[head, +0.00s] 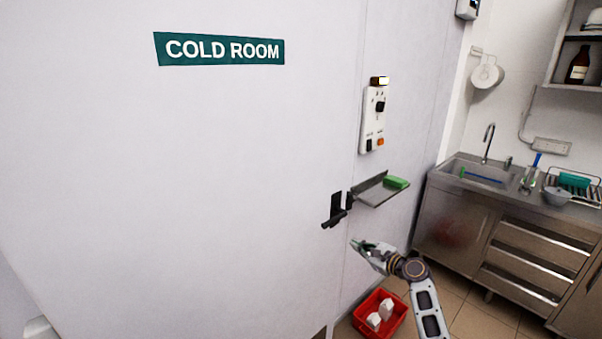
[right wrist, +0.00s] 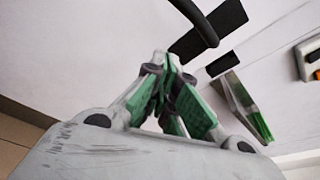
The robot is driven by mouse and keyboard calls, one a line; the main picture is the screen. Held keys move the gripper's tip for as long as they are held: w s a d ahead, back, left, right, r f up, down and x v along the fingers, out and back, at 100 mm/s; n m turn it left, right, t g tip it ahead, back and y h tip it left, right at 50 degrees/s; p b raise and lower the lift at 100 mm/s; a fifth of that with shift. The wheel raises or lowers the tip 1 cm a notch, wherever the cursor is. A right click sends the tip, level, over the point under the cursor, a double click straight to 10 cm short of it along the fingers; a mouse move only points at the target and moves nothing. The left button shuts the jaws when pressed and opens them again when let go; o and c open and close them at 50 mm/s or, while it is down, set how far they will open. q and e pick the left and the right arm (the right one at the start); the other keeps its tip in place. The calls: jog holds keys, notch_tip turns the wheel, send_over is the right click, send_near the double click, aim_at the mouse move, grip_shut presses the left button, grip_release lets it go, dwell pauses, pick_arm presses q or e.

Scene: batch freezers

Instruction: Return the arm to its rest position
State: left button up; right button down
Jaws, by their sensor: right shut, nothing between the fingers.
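My right arm comes up from the bottom of the head view. Its right gripper (head: 358,245) is shut and empty, below and to the right of the black door handle (head: 335,212). In the right wrist view the green-padded fingers (right wrist: 172,95) are together with nothing between them. The handle (right wrist: 205,25) shows beyond the fingertips there, apart from them. The handle is on the white cold room door (head: 180,170), which looks closed. My left gripper is not in view.
A metal shelf (head: 375,196) with a green block (head: 396,182) juts out just above my right gripper. A control box (head: 372,120) is above it. A red crate (head: 397,325) with white items stands on the floor below. A steel sink counter (head: 455,210) is at the right.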

jog(key=w+d+f+n+h, duration=0.1)
jog(key=d+f+n+h, duration=0.25)
jog(key=f+n, duration=0.4)
jog(key=w+d+f+n+h, duration=0.1)
jog(key=d+f+n+h, duration=0.25)
jog(key=f+n, duration=0.4)
jog(key=s+f+n+g, duration=0.15)
jog(key=s+f, duration=0.25)
jog(key=f, duration=0.4)
jog(key=s+a+f+n+g+h, duration=0.1)
jog(key=s+f+n, duration=0.2)
jog(key=s+f, duration=0.3)
jog(key=s+f+n+g, duration=0.1)
jog(key=s+f+n, duration=0.2)
jog(key=f, duration=0.6)
jog(key=s+a+f+n+g, duration=0.1)
jog(key=s+f+n+g, duration=0.1)
jog(key=s+f, duration=0.85)
jog(key=s+a+f+n+g, duration=0.1)
jog(key=s+f+g, duration=0.1)
jog(key=s+f, duration=0.9)
jog(key=s+a+f+g, duration=0.1)
jog(key=s+f+g, duration=0.1)
jog(key=s, duration=1.5)
jog(key=s+f+g, duration=0.1)
jog(key=s+g, duration=0.1)
jog(key=s, duration=1.5)
jog(key=shift+s+a+f+n, duration=0.3)
jog(key=shift+a+f+n, duration=0.05)
jog(key=shift+a+f, duration=0.05)
